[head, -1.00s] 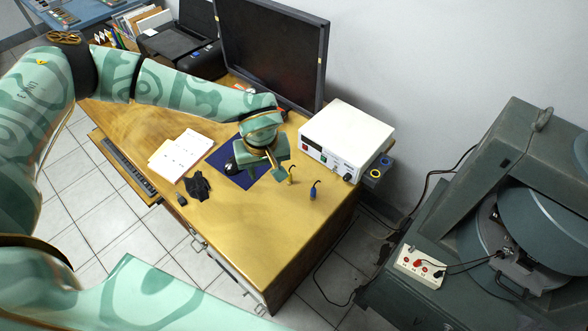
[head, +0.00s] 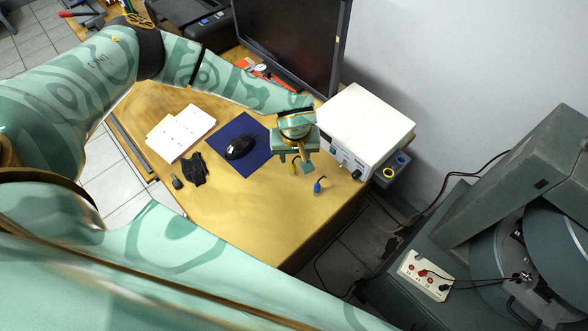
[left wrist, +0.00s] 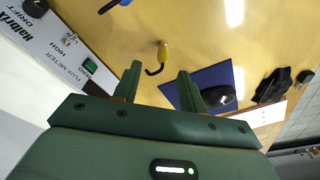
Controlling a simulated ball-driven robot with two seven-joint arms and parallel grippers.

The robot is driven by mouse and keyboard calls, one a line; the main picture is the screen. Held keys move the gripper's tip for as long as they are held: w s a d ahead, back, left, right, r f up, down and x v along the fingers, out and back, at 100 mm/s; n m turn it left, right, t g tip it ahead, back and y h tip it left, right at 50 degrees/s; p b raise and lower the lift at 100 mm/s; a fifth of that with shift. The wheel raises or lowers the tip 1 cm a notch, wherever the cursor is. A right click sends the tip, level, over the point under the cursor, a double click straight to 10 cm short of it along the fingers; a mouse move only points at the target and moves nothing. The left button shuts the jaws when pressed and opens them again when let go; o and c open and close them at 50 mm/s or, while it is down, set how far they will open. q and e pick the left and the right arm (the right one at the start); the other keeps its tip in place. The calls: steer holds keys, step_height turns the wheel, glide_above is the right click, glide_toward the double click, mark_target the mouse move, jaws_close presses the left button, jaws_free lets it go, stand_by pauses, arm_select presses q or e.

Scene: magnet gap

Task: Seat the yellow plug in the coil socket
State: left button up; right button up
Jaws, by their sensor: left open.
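The yellow plug (head: 293,160) stands on the wooden desk with a bent black lead at its top. In the left wrist view it shows (left wrist: 162,52) just beyond the fingertips and roughly between them, apart from both. My left gripper (head: 297,161) is open and empty, pointing down over the desk beside the plug. Its two fingers also show in the left wrist view (left wrist: 159,76). A grey block at the desk's right end has a yellow-ringed socket (head: 390,172) and a blue-ringed socket (head: 402,160). Which one the task calls the coil socket is not labelled. My right gripper is out of view.
A blue plug (head: 318,187) stands close to the right of the gripper. The white flux meter (head: 368,122) and the dark monitor (head: 292,45) rise behind. A mouse (head: 238,147) lies on a blue mat (head: 258,166).

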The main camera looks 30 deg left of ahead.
mark_target(293, 163)
arm_select(q)
steer(key=shift+a+f, duration=0.1)
steer(key=shift+f, duration=0.65)
steer(key=f, duration=0.1)
steer(key=f+b, duration=0.1)
steer(key=f, duration=0.2)
steer(key=shift+w+a+f+b, duration=0.2)
steer(key=shift+w+a+b, duration=0.1)
steer(key=shift+b, duration=0.1)
steer(key=shift+r, duration=0.1)
jaws_close()
